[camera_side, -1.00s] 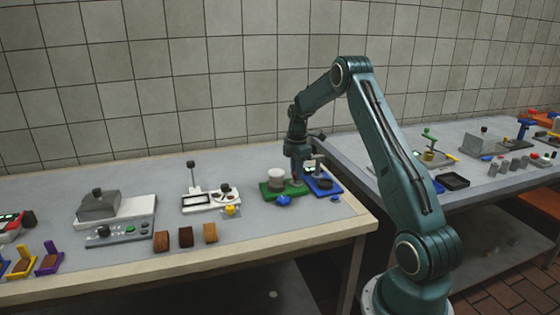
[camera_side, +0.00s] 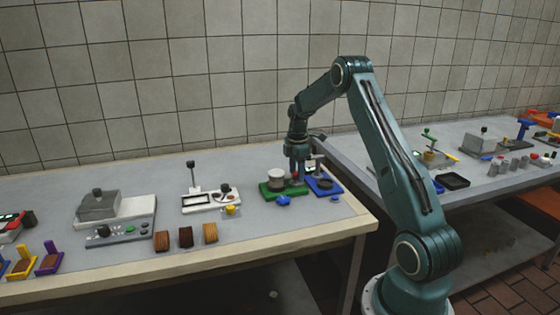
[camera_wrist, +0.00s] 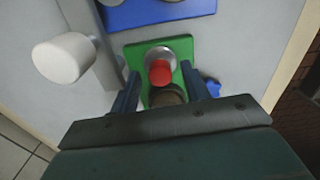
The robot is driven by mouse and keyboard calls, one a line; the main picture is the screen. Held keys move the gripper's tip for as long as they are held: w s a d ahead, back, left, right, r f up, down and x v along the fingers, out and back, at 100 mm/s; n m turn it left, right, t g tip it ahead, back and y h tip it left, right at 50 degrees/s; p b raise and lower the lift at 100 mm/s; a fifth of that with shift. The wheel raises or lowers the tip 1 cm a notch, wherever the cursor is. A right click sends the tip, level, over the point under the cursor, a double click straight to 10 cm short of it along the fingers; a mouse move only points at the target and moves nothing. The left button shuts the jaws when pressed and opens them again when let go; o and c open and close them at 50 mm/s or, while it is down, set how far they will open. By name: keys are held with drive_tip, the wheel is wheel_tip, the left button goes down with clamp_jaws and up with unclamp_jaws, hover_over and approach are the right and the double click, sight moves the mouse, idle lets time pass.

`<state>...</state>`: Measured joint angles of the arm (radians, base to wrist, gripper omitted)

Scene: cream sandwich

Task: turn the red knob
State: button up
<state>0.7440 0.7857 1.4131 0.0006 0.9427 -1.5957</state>
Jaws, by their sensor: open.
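The red knob (camera_wrist: 160,72) sits on a round metal collar on a green base (camera_wrist: 183,48) in the wrist view. In the side view the knob (camera_side: 295,175) shows as a small red spot on the green base (camera_side: 270,192), just below my gripper (camera_side: 297,168). In the wrist view my gripper (camera_wrist: 160,70) is open, with one dark blue finger on each side of the knob. I see gaps between the fingers and the knob. Whether the fingertips are level with it is hard to tell.
A blue station (camera_side: 325,187) is close on the right. A white cylinder (camera_wrist: 62,58) is at the left of the wrist view.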

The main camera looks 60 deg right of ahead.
drive_tip(key=shift+r, duration=0.1)
wheel_tip(320, 180, up, 14)
drive_tip(key=shift+f, duration=0.2)
idle(0.4)
idle(0.4)
drive_tip(key=s+a+f+m+t, duration=0.1)
drive_tip(key=s+m+t, duration=0.3)
drive_tip(key=m, duration=0.8)
drive_tip(key=shift+s+t+h, duration=0.3)
drive_tip(key=shift+s+h, duration=0.1)
drive_tip(key=shift+s, duration=0.55)
drive_tip(key=shift+a+f, duration=0.1)
drive_tip(key=shift+f, duration=0.05)
drive_tip(key=x, duration=1.3)
drive_tip(key=shift+f, duration=0.35)
